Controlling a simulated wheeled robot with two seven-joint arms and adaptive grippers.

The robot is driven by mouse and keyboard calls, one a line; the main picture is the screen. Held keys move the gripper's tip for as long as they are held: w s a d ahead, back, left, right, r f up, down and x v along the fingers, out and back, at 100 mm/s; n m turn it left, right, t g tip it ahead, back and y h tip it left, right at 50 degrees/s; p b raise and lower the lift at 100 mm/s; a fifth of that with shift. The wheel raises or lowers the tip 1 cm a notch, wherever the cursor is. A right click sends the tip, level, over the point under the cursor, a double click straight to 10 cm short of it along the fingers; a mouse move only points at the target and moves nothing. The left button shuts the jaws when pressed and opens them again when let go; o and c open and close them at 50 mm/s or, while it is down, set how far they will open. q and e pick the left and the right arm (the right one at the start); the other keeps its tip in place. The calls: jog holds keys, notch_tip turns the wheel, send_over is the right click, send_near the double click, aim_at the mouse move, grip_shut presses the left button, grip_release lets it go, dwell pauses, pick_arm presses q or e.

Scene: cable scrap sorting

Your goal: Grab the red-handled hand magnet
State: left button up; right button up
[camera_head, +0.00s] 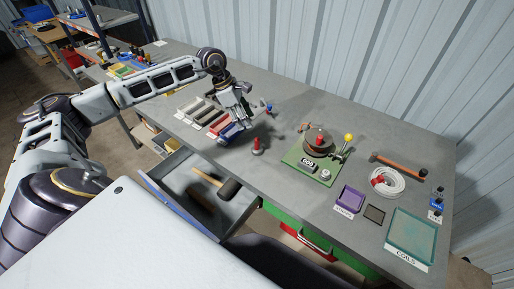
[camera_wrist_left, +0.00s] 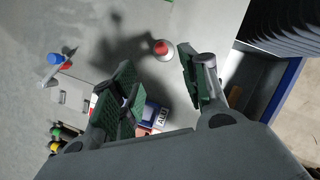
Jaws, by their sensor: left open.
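The hand magnet (camera_head: 257,147) has a red handle on a grey round base and stands upright on the grey bench, near the edge behind the open drawer. In the left wrist view the magnet (camera_wrist_left: 162,48) shows from above, beyond the fingertips, in the gap between the two fingers. My left gripper (camera_head: 246,112) is open and empty, above the bench and to the upper left of the magnet in the head view. Its green-padded fingers (camera_wrist_left: 158,80) are apart and do not touch the magnet. My right gripper is not in view.
A coil stand (camera_head: 310,165) with a red knob and a yellow-topped lever is right of the magnet. Labelled trays (camera_head: 203,118) lie under my left arm. An open drawer (camera_head: 178,190) holds a mallet (camera_head: 227,187). A blue-ended tool (camera_wrist_left: 54,60) lies nearby. Bench around the magnet is clear.

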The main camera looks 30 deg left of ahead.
aim_at(257, 140)
pick_arm(q)
jog(key=shift+p+x, duration=0.4)
jog(key=shift+x, duration=3.1)
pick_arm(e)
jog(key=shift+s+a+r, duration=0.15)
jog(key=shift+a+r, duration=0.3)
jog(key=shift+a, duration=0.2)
pick_arm(q)
jog(key=shift+w+d+f+p, duration=0.1)
jog(key=shift+d+f+p, duration=0.3)
jog(key=shift+f, duration=0.3)
jog(key=shift+p+x, duration=0.35)
jog(key=shift+x, duration=1.4)
jog(key=shift+d, duration=0.1)
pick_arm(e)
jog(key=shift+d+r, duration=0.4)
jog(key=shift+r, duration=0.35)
pick_arm(q)
jog(key=shift+c, duration=0.4)
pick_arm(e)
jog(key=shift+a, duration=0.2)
pick_arm(q)
grip_shut()
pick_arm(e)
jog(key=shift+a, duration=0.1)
